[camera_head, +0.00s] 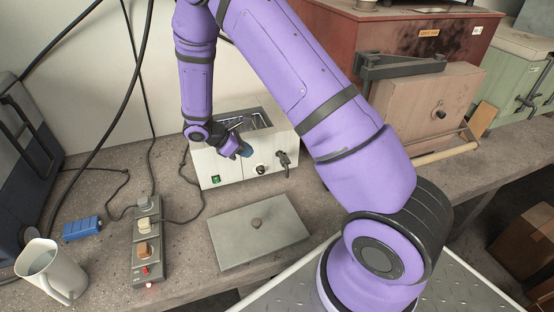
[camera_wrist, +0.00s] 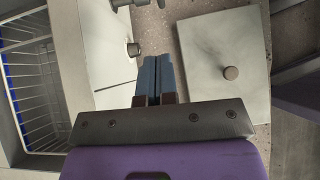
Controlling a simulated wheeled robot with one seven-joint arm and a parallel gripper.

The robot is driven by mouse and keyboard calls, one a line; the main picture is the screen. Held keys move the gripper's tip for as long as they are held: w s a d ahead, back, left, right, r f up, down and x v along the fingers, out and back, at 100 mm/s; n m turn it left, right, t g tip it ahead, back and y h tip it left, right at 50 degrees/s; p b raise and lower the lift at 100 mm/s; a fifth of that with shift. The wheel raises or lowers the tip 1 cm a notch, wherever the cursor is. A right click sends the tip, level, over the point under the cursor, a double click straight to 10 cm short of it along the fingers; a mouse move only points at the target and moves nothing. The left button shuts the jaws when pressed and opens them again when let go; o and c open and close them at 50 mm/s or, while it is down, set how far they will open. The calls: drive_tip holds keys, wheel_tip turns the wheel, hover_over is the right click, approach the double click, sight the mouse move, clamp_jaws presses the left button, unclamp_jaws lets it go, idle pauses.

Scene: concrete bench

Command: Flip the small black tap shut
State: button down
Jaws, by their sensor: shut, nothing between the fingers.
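The small black tap (camera_head: 284,159) sticks out from the front of a white metal bath (camera_head: 225,167), near its right end. In the wrist view, part of the tap (camera_wrist: 124,4) shows at the top edge, cut off by the frame. Whether its lever is open or closed is too small to tell. My gripper (camera_head: 245,150) is at the front of the bath, left of the tap and apart from it. In the wrist view, its blue fingers (camera_wrist: 156,74) are together with nothing between them.
A round dark knob (camera_head: 261,170) sits on the bath front between my gripper and the tap. A grey lid (camera_head: 240,244) with a knob lies on the bench in front. A power strip (camera_head: 146,235), blue block (camera_head: 82,228) and white jug (camera_head: 46,272) stand at left.

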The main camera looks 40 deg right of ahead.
sight(286, 160)
drive_tip(key=d+r+x, duration=0.2)
drive_tip(key=x, duration=1)
drive_tip(key=shift+s+d+f, duration=0.25)
drive_tip(key=shift+s+d, duration=0.05)
drive_tip(key=shift+s, duration=0.1)
